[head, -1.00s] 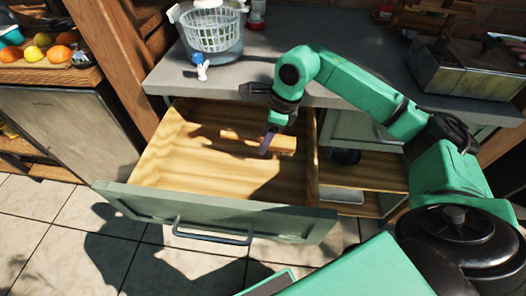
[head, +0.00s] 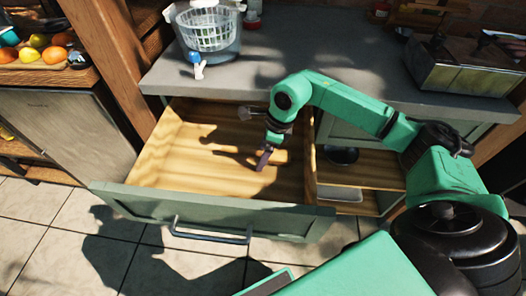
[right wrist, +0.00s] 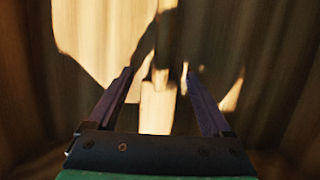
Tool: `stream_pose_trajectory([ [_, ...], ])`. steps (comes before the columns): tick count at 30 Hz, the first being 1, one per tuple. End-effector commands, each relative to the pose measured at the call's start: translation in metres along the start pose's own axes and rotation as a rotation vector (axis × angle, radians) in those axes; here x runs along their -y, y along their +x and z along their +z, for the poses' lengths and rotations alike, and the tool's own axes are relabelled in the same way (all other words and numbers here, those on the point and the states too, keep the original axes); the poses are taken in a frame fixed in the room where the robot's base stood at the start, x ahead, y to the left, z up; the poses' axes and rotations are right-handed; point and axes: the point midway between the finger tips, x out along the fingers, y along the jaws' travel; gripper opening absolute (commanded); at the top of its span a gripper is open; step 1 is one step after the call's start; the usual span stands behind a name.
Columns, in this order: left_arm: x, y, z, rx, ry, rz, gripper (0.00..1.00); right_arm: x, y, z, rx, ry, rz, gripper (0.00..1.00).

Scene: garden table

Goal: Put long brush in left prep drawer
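The left prep drawer (head: 112,192) is pulled out under the grey counter. It has a green front, a bar handle and a pale wooden inside. My right gripper (head: 263,160) points down inside the drawer, towards its right side. In the right wrist view my right gripper (right wrist: 160,85) has its two dark fingers spread apart with no object clearly held between them. Sun patches and shadow cover the wood below, and I cannot make out the long brush for certain in any view. My left gripper is not in view.
A white basket (head: 208,28) stands on the counter (head: 310,40) behind the drawer. A metal box (head: 468,68) stands at the counter's right. An open shelf (head: 350,172) lies right of the drawer. Fruit (head: 45,53) sits at the far left.

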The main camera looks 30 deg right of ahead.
Motion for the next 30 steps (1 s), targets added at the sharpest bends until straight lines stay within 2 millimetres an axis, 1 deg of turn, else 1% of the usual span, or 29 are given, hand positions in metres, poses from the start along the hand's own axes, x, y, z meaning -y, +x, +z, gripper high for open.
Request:
stream_pose_trajectory([
  [2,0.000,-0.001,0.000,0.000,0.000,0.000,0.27,0.000,-0.001,0.000,0.000,0.000,0.000,0.84],
  [4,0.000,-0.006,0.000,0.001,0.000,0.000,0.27,0.000,-0.006,0.002,0.000,0.000,0.000,0.84],
  [5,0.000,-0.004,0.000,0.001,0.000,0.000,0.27,0.001,-0.007,0.001,0.001,0.000,-0.001,0.84],
  [7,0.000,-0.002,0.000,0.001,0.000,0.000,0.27,0.001,-0.018,0.001,0.001,0.000,-0.004,0.84],
  [8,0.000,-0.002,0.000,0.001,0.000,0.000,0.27,0.001,-0.024,0.001,0.001,0.000,-0.004,0.84],
  [15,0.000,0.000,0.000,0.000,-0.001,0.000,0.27,0.001,-0.091,0.001,0.002,0.000,-0.005,0.84],
  [19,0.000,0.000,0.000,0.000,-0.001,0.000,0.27,0.001,-0.115,0.001,0.001,0.000,-0.003,0.84],
  [21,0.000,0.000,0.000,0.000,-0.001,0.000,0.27,0.000,-0.121,0.001,0.001,0.000,-0.001,0.84],
  [23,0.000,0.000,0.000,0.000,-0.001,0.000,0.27,0.000,-0.124,0.001,0.000,0.000,0.000,0.84],
  [30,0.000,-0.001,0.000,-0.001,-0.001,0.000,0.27,0.000,-0.124,0.001,0.000,0.000,0.000,0.84],
])
